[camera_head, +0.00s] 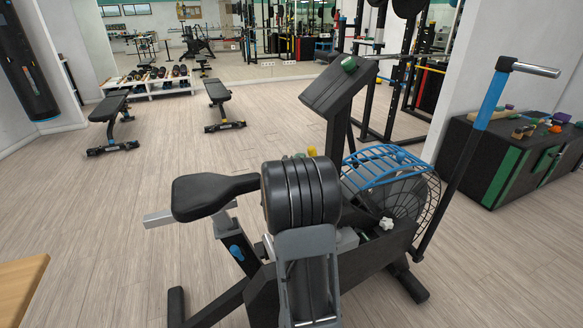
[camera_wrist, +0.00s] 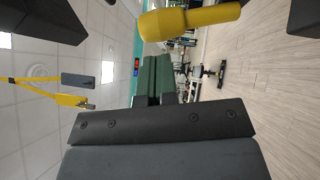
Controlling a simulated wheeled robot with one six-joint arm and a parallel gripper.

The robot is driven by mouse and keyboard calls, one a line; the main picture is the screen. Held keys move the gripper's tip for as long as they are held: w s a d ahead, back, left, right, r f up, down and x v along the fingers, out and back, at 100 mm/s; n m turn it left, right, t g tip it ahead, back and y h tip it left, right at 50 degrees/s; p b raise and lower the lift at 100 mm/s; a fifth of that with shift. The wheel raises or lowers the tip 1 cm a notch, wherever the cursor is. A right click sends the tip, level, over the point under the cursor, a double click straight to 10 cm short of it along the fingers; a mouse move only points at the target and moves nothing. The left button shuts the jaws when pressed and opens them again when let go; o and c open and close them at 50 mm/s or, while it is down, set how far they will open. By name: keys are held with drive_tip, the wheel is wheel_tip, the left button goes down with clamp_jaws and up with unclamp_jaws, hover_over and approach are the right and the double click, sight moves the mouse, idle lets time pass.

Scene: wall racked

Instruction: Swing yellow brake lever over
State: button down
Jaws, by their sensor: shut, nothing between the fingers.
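The yellow brake lever (camera_head: 312,151) shows in the head view as a small yellow tip just beyond my arm, on the exercise bike (camera_head: 262,300). In the wrist view the lever (camera_wrist: 190,21) lies across the top, a thick knob with a stem toward the right. My gripper (camera_wrist: 157,62) has its green fingers together with nothing between them, a little below the lever's knob in the picture. Whether they touch it is hard to tell. In the head view my own arm hides the gripper and most of the lever.
The bike's saddle (camera_head: 205,193) is left of my arm; its console (camera_head: 338,88) rises behind. The blue-topped fan cage (camera_head: 385,166) and a tall handle (camera_head: 488,100) stand right. A black cabinet (camera_head: 510,160) is farther right. Floor at left is mostly clear.

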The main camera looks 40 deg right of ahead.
sight(309, 152)
drive_tip(key=shift+s+d+r, duration=0.15)
drive_tip(key=shift+s+d, duration=0.1)
drive_tip(key=shift+d, duration=0.3)
drive_tip(key=p, duration=0.1)
drive_tip(key=d+r+m+p, duration=0.1)
drive_tip(key=p, duration=0.1)
drive_tip(key=shift+s+d+r+g+y, duration=0.15)
drive_tip(key=shift+s+r+g+y, duration=0.1)
drive_tip(key=shift+g+y, duration=0.15)
drive_tip(key=shift+f, duration=0.1)
drive_tip(key=shift+s+d, duration=0.1)
